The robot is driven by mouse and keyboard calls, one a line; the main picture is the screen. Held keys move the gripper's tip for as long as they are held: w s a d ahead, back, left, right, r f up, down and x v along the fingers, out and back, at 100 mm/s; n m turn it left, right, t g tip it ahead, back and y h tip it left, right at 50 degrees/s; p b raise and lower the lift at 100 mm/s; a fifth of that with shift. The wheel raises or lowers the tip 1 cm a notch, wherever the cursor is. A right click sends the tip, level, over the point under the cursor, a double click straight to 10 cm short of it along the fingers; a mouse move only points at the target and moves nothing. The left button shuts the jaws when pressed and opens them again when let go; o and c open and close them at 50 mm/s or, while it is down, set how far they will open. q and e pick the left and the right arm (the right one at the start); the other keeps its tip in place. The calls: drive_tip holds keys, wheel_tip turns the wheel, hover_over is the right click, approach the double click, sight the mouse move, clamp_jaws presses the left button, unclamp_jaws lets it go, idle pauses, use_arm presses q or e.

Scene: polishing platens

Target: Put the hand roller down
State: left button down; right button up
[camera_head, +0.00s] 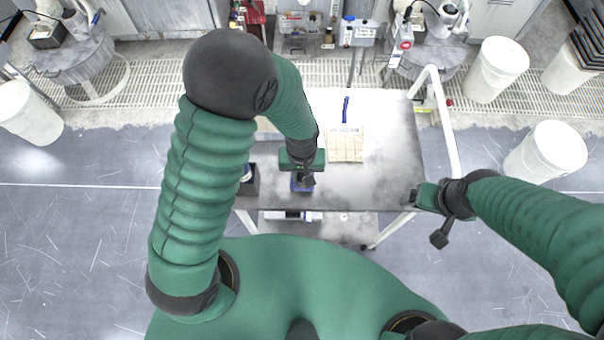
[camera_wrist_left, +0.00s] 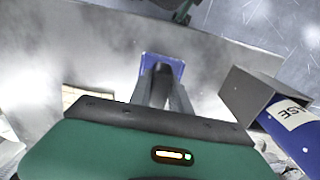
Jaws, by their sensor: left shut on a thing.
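My left gripper (camera_head: 302,180) is over the near part of the grey table, pointing down, and is shut on a blue thing (camera_head: 296,187), taken to be the hand roller. In the left wrist view its two fingers (camera_wrist_left: 163,88) close on this roller, whose blue flat part (camera_wrist_left: 176,66) shows past the fingertips. Most of it is hidden by the gripper, and I cannot tell if it touches the tabletop. My right gripper (camera_head: 417,196) is at the table's right edge, away from the roller; its jaw opening is unclear.
The table (camera_head: 395,150) is dusty and bare on the right. A tan block pad (camera_head: 345,146) lies on it, with a blue handle (camera_head: 346,108) behind. A dark holder (camera_head: 251,186) with a blue and white labelled item (camera_wrist_left: 290,125) stands close beside my left gripper. A white rail (camera_head: 446,125) edges the right.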

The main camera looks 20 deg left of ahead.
use_arm(q)
drive_tip(key=c, duration=1.6)
unclamp_jaws()
drive_tip(key=shift+s+a+f, duration=0.15)
drive_tip(key=shift+s+f, duration=0.1)
drive_tip(key=shift+f, duration=0.05)
drive_tip(key=o, duration=0.4)
drive_tip(key=shift+r, duration=0.45)
drive_tip(key=r, duration=0.3)
drive_tip(key=w+r, duration=0.1)
drive_tip(key=r, duration=0.1)
drive_tip(key=shift+r+p, duration=0.2)
drive_tip(key=shift+p, duration=0.2)
wheel_tip(320, 180, up, 7)
drive_tip(key=shift+s, duration=0.15)
use_arm(e)
drive_tip(key=shift+w+r, duration=0.25)
drive_tip(key=shift+w, duration=0.05)
